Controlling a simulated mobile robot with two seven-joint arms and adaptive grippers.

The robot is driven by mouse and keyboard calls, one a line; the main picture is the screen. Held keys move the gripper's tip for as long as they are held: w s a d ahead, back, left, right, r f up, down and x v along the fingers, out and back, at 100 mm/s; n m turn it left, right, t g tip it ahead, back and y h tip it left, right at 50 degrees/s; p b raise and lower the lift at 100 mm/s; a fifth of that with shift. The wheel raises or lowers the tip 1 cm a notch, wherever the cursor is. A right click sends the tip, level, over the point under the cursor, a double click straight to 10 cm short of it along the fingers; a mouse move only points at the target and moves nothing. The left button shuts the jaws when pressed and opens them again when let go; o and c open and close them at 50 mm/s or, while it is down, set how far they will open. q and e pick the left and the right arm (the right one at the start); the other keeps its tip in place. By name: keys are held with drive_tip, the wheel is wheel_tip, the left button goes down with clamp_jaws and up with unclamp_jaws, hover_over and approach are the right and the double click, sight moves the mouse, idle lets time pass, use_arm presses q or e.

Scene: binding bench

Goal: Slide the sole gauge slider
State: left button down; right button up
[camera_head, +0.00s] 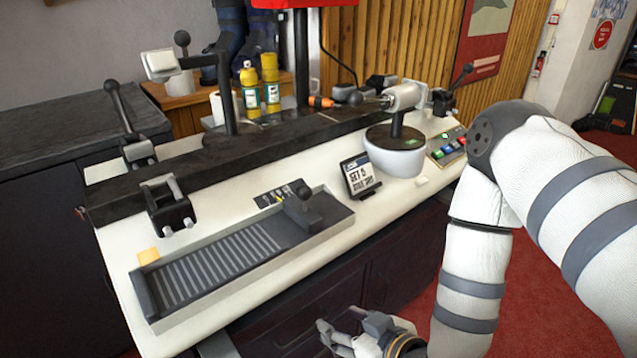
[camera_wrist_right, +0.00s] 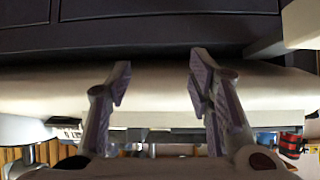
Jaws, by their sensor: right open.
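The sole gauge is a long grey tray (camera_head: 152,301) with a ribbed floor, lying on the white bench top near its front edge. Its slider (camera_head: 305,214), a dark block with a ball-topped lever, sits toward the tray's right end. My right gripper (camera_head: 335,328) is below and in front of the bench edge, apart from the slider and lower than the tray. In the right wrist view its two fingers (camera_wrist_right: 160,82) are spread with nothing between them. The slider cannot be made out in that view. My left gripper is not in view.
A small sign (camera_head: 360,176) stands right of the tray, near a white bowl-like base (camera_head: 394,156). A black clamp (camera_head: 167,205) and a dark beam (camera_head: 260,143) lie behind the tray. Dark drawers (camera_head: 390,265) are under the bench top. Open space lies in front.

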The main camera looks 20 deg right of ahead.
sight(307, 197)
drive_tip(key=w+r+t, duration=0.4)
drive_tip(key=r, duration=0.3)
drive_tip(key=w+r+t, duration=0.3)
drive_tip(key=w+r, duration=0.2)
drive_tip(key=r, duration=0.3)
drive_tip(key=shift+n, duration=0.4)
drive_tip(key=w, duration=0.4)
drive_tip(key=w+b, duration=0.1)
drive_tip(key=w, duration=0.2)
drive_tip(key=w+a, duration=0.1)
drive_tip(key=w, duration=0.3)
drive_tip(key=shift+w, duration=0.3)
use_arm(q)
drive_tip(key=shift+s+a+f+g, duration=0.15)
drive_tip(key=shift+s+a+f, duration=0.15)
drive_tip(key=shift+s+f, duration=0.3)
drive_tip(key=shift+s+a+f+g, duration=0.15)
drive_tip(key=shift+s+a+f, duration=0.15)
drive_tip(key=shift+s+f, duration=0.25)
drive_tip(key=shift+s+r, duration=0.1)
